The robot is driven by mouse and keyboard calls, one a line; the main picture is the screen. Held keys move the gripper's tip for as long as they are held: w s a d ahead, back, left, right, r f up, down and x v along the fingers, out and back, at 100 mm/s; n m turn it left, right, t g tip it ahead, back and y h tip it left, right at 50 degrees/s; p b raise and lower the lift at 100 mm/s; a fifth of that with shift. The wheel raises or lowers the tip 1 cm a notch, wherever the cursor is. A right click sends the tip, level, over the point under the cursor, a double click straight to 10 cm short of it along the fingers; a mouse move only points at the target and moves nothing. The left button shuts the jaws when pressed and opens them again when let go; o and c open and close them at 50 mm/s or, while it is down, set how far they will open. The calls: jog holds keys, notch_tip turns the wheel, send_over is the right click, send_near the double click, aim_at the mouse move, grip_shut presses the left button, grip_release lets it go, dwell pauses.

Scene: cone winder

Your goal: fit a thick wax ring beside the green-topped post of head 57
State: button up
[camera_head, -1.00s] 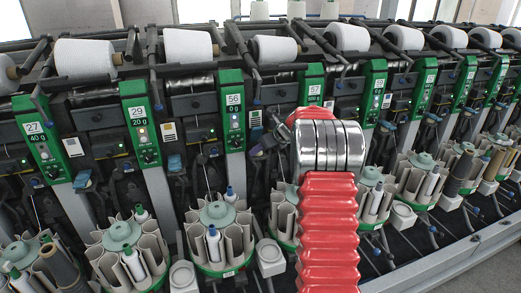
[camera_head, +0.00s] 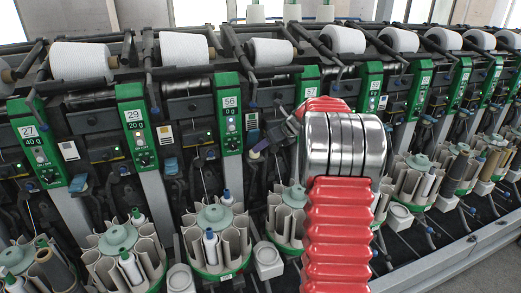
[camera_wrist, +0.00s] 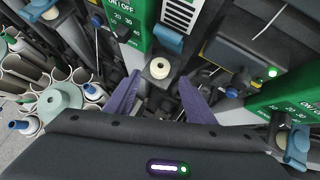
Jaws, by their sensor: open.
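Head 57 has a green-topped post (camera_head: 309,77), partly hidden behind my red and silver arm. My gripper (camera_head: 262,149) is beside it, to the left and lower in the head view. In the wrist view, my gripper (camera_wrist: 159,88) is open, with a purple finger on each side. A cream ring (camera_wrist: 159,68) with a dark centre hole sits on a grey block just beyond the fingertips, in line with the gap. I cannot tell its thickness. Nothing shows between the fingers.
Round bobbin magazines (camera_head: 215,235) stand below. In the wrist view, a magazine (camera_wrist: 60,100) is at left, a blue lever (camera_wrist: 168,38) above the ring, and a green panel (camera_wrist: 285,100) at right.

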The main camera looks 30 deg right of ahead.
jog(key=v, duration=0.5)
dwell(0.7)
jog(key=s+a+r+n+g, duration=0.15)
jog(key=s+a+n, duration=0.3)
jog(key=a, duration=0.45)
jog(key=s+a+r+n, duration=0.2)
jog(key=s+a+n, duration=0.2)
jog(key=a+n, duration=0.3)
jog(key=s+a+r+n+g, duration=0.15)
jog(key=s+a+n, duration=0.3)
jog(key=a, duration=0.55)
jog(key=s+a+f+n, duration=0.1)
jog(key=s+a+n, duration=0.2)
jog(key=s+n, duration=0.3)
jog(key=s+a+f+n, duration=0.2)
jog(key=s+a+n, duration=0.2)
jog(key=s+n, duration=0.2)
jog(key=s+a+f+n+h, duration=0.1)
jog(key=s+a+n, duration=0.3)
jog(key=s, duration=0.5)
jog(key=shift+s+f+n, duration=0.3)
jog(key=shift+f+n, duration=0.25)
jog(key=shift+n, duration=0.65)
jog(key=shift+s, duration=0.1)
